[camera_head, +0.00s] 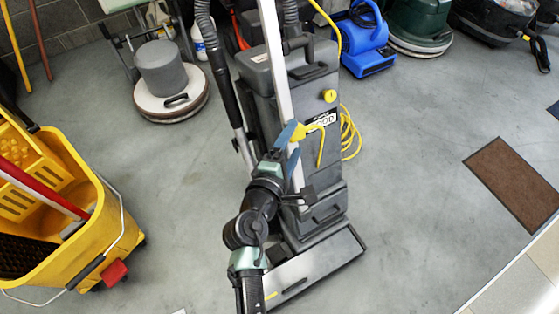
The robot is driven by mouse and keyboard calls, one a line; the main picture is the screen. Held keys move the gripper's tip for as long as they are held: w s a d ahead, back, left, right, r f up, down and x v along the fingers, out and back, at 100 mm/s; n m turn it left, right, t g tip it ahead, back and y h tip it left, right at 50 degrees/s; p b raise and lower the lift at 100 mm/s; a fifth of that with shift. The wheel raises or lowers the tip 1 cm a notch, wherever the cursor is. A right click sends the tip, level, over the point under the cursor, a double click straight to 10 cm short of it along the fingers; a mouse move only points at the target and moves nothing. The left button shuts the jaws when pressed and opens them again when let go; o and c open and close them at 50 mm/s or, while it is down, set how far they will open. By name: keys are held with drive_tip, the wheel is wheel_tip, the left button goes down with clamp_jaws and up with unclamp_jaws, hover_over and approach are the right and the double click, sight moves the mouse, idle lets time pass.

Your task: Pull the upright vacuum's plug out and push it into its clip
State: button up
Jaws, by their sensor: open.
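The upright vacuum (285,90) is a tall grey machine standing in the middle of the floor, with a wide flat head at its base. Nothing shows held between the fingers. A round yellow part (330,96) sits higher on the body. I cannot make out which part is the clip.
A yellow mop bucket (95,235) stands at the left. A round floor machine (170,85), a blue blower (362,45) and a green machine (418,25) stand behind. Looped yellow cord (350,135) hangs at the vacuum's right. A brown mat (515,180) lies right; floor between is clear.

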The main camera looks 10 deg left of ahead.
drive_tip(key=p+v, duration=0.1)
drive_tip(key=v, duration=1)
